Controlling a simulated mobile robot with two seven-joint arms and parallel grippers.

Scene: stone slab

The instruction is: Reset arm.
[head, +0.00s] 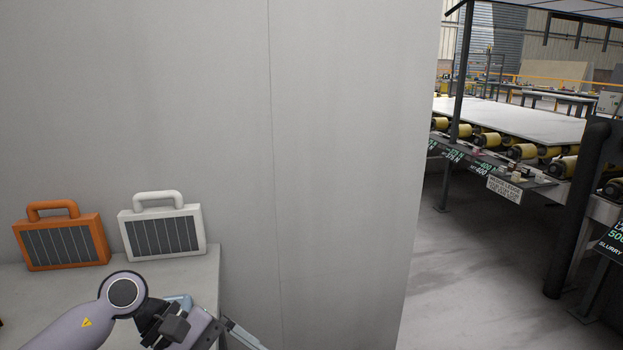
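My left arm comes in from the lower left, bent at a round joint, above the grey ledge. My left gripper (238,336) is at the bottom edge, right of the ledge's corner and in front of the grey wall. It is partly cut off by the frame, so I cannot tell whether it is open or shut. A small light-blue thing (182,300) shows behind my wrist, mostly hidden. My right arm and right gripper are not in view.
An orange case (62,236) and a white case (162,226) stand upright on the grey ledge (200,268) against the large grey wall (330,150). At right, beyond open floor (450,270), a white slab (520,119) lies on a roller conveyor (523,151). A dark post (575,215) stands at far right.

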